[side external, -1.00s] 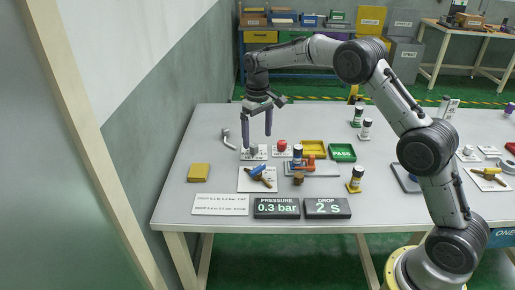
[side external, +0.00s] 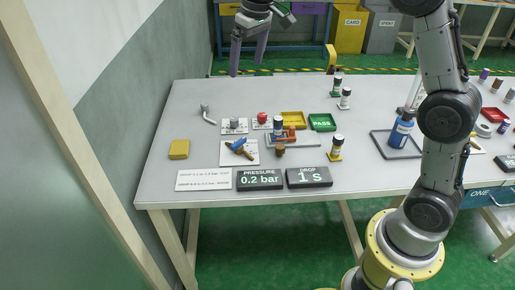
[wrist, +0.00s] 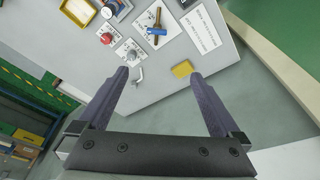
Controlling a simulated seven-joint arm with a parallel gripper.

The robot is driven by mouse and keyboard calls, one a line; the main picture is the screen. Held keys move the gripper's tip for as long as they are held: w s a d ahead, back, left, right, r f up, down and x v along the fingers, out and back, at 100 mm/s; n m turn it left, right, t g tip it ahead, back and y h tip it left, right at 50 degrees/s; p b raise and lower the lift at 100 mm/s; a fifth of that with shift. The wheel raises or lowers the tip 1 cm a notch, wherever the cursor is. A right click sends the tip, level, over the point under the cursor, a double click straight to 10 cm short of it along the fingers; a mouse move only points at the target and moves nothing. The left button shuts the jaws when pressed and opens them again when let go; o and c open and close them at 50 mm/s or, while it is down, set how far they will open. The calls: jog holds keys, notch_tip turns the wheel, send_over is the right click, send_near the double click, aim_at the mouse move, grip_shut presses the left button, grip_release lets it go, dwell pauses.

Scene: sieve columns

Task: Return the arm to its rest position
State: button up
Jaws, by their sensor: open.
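My gripper (side external: 246,68) is open and empty, with its two purple-grey fingers pointing down, high in the side view near the table's far edge. In the wrist view its fingers (wrist: 158,73) are spread wide with nothing between them. The grey table (side external: 190,110) lies apart from the fingers. The arm is raised, and its upper links run out of the top of the side view.
The table holds a yellow block (side external: 179,149), a bent grey handle (side external: 207,115), a red knob (side external: 262,117), a green PASS tray (side external: 322,122), a blue bottle (side external: 401,130) and displays reading 0.2 bar (side external: 260,180) and 1 s (side external: 309,177). Air around my gripper is clear.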

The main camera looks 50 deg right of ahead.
jog(key=s+a+r+t, duration=0.1)
jog(key=s+r, duration=0.2)
jog(key=s, duration=0.6)
jog(key=s+a+r+t, duration=0.1)
jog(key=s+r, duration=0.3)
jog(key=s, duration=0.5)
jog(key=s+f+t, duration=0.1)
jog(key=s+f, duration=1)
jog(key=s, duration=0.3)
jog(key=shift+s+f, duration=0.3)
